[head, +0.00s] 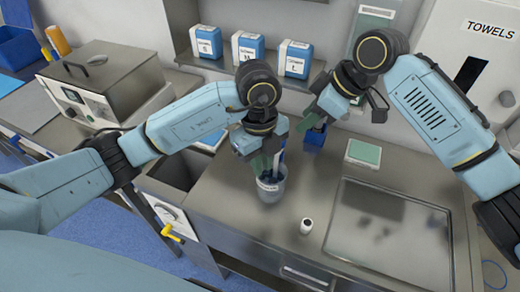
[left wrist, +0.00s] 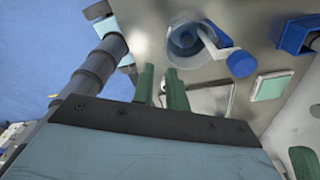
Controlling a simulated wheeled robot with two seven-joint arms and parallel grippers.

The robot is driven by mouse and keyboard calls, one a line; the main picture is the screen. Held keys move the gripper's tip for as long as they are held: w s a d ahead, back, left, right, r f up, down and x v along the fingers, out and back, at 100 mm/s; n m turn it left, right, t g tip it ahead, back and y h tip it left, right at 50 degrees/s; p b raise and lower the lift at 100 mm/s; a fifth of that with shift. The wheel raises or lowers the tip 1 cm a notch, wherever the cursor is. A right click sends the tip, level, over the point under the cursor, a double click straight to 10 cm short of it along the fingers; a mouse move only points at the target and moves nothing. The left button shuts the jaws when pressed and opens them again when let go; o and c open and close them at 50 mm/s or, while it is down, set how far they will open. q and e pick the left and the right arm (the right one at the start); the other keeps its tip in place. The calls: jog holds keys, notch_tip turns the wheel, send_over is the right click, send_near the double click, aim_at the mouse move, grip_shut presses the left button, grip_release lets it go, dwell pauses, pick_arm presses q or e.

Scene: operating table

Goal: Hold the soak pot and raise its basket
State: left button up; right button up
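The soak pot (head: 268,187) is a grey, labelled cup standing upright on the steel counter. A blue upright handle (head: 282,150) rises from it, probably the basket's. In the left wrist view the pot (left wrist: 186,42) shows from above, with a bent grey handle ending in a blue knob (left wrist: 241,63). My left gripper (head: 264,160) is above and just behind the pot's rim. In the left wrist view its green fingers (left wrist: 159,72) stand apart with nothing between them, short of the pot. My right gripper (head: 309,120) hangs behind and right of the pot; its finger gap is unclear.
A blue holder (head: 315,136) stands below my right gripper. A green-topped box (head: 363,152), a small white-topped bottle (head: 306,226) and a recessed steel tray (head: 345,235) are to the right. A sink basin (head: 172,172) lies left. Labelled boxes (head: 248,48) fill the back shelf.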

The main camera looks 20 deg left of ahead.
aim_at(259, 181)
pick_arm(q)
jog(key=shift+w+a+r+n+t+y, duration=0.3)
jog(key=shift+w+a+r+y, duration=0.15)
jog(key=shift+w+r, duration=0.25)
notch_tip(259, 181, down, 13)
jog(key=shift+f, duration=0.1)
jog(key=shift+c, duration=0.2)
grip_shut()
jog(key=shift+s+a, duration=0.1)
pick_arm(e)
jog(key=shift+o, duration=0.3)
